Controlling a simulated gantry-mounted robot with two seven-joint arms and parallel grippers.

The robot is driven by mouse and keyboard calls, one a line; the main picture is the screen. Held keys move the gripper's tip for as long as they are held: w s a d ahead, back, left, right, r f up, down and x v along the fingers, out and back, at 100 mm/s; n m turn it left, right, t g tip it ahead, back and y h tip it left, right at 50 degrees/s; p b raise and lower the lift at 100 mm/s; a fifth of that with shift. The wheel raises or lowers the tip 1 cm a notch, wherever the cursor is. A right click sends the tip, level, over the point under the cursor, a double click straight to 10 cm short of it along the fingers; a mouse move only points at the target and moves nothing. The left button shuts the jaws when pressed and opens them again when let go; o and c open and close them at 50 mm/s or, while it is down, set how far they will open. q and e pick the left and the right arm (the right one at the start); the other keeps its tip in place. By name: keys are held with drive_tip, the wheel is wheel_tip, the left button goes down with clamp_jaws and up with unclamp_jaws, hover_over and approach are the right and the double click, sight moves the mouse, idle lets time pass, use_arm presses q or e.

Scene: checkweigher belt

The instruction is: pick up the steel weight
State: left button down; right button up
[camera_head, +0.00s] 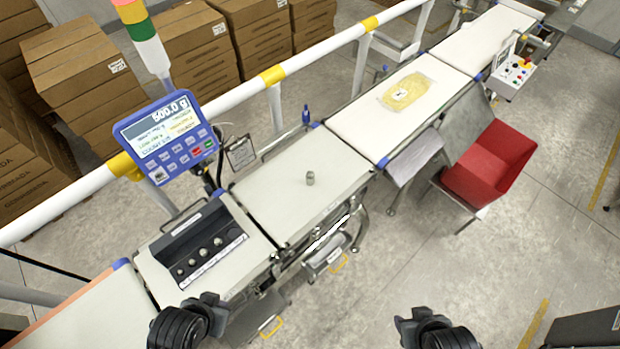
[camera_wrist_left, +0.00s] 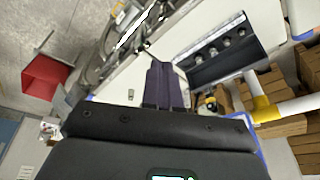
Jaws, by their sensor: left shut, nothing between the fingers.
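The steel weight (camera_head: 310,178) is a small grey cylinder standing upright on the pale weighing belt (camera_head: 290,200), near its middle. In the left wrist view a small grey shape, likely the same weight (camera_wrist_left: 130,94), shows left of the fingers. My left gripper (camera_head: 212,300) is at the bottom left, well apart from the weight; its fingers (camera_wrist_left: 163,82) are together and empty. My right gripper (camera_head: 408,322) is at the bottom, right of centre; its finger gap cannot be made out.
A dark case (camera_head: 202,248) with several weights lies on the nearer belt section. A blue display (camera_head: 168,138) reads 500.0 g. A yellow bag (camera_head: 405,92) lies on the farther belt. A white rail (camera_head: 240,90) runs behind. A red bin (camera_head: 488,165) stands at right.

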use_arm(q)
drive_tip(key=c, duration=0.6)
unclamp_jaws()
